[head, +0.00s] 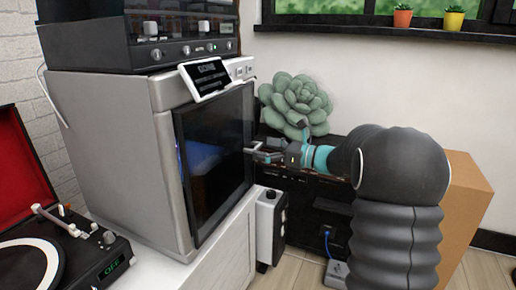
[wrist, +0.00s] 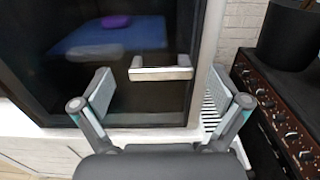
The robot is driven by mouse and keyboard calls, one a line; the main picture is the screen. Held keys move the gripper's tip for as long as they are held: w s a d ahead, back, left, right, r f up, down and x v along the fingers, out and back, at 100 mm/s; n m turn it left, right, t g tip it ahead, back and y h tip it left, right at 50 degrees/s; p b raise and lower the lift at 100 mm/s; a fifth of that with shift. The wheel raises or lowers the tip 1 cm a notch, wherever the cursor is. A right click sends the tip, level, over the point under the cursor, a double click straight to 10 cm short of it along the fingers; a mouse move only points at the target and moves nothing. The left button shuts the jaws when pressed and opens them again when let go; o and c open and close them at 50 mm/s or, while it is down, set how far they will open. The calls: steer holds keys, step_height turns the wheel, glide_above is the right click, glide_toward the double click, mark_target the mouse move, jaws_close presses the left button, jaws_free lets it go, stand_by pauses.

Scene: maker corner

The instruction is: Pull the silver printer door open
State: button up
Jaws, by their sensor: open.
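The silver printer (head: 115,150) stands on a white cabinet at left. Its dark glass door (head: 218,165) appears shut against the silver frame; a blue bed shows through the glass. The pale bar handle (head: 251,149) is near the door's right edge in the head view. In the wrist view the handle (wrist: 160,70) is horizontal, ahead of my gripper and between its two fingers. My gripper (wrist: 160,92) is open and empty, with a finger spread to each side of the handle. In the head view my gripper (head: 280,146) is close in front of the handle.
A turntable (head: 60,250) with a red lid stands at lower left. A dark amplifier (head: 310,190) with a green succulent (head: 296,100) on top is just beyond my gripper. A cardboard box (head: 468,205) stands at right. Some floor shows below the cabinet.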

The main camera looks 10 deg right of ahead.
steer(key=shift+x, duration=1.15)
steer(key=c, duration=1.7)
steer(key=shift+s+d, duration=0.1)
steer(key=shift+d, duration=0.05)
